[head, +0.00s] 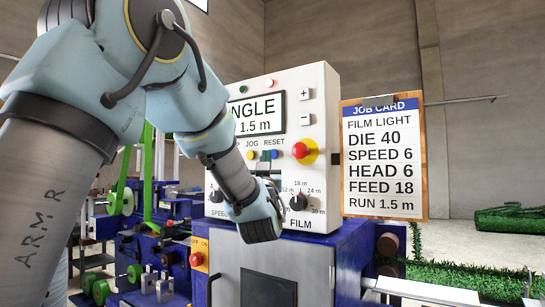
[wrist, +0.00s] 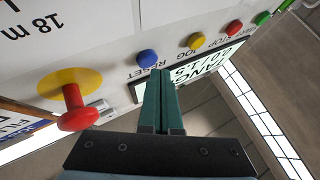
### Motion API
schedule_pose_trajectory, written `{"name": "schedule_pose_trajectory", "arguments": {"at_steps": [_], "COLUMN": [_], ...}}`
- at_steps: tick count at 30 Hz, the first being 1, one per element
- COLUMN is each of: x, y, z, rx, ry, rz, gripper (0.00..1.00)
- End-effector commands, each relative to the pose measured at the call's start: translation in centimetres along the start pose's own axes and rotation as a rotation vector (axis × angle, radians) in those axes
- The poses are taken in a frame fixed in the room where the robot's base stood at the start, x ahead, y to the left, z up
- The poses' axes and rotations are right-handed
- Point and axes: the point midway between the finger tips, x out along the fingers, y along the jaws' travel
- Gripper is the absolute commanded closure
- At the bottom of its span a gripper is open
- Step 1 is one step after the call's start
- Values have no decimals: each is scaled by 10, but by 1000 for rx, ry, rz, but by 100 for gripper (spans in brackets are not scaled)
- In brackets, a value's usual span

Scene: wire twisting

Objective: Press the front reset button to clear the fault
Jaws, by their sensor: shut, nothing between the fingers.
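The blue reset button (head: 275,154) sits under the RESET label on the front of the white control panel (head: 318,120). It also shows in the wrist view (wrist: 148,58), round and uncovered. My gripper (wrist: 160,72) is shut and empty, with its dark green fingers together. In the wrist view the fingertips lie just below and right of the blue button, and a contact is not visible. In the head view my wrist is in front of the lower panel and hides most of the fingers.
A red mushroom button (head: 300,150) on a yellow base is right of reset. A yellow jog button (wrist: 196,40) and a red stop button (wrist: 235,27) neighbour it. A display (head: 258,115) is above, and a black FILM knob (head: 298,202) below. A job card (head: 383,158) hangs at right.

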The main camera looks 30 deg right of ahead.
Motion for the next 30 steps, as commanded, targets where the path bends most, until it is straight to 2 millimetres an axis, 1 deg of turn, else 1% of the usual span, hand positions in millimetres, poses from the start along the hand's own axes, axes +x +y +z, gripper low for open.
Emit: {"name": "schedule_pose_trajectory", "arguments": {"at_steps": [2, 30], "x": [1, 7], "y": [1, 5], "z": [3, 5], "rx": [0, 0], "ry": [2, 1], "rz": [0, -1], "gripper": [100, 100]}}
